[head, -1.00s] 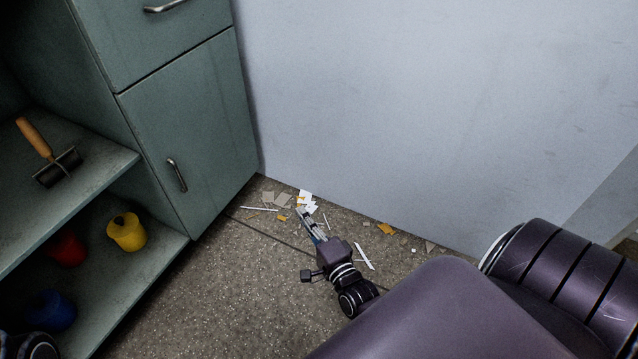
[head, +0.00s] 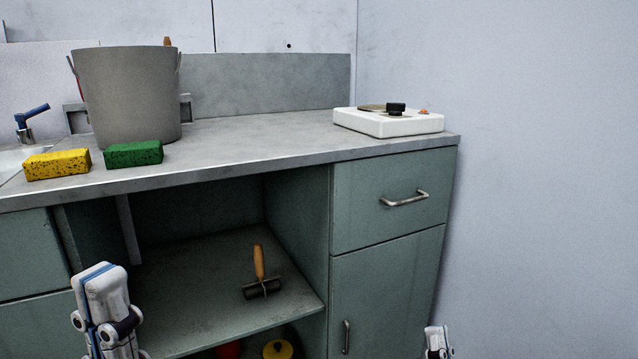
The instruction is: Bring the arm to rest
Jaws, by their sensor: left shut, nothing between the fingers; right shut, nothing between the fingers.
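My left gripper (head: 104,283) points upward at the lower left of the head view, in front of the cabinet. Its white and blue fingers are together with nothing between them. My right gripper (head: 437,335) shows only as a small tip at the bottom edge, right of centre, in front of the cabinet's right end. It is shut and empty. Most of both arms is out of the frame.
A grey counter (head: 240,140) carries a bucket (head: 125,95), a yellow sponge (head: 57,164), a green sponge (head: 133,154) and a white device (head: 388,122). A plain wall (head: 550,180) stands at right.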

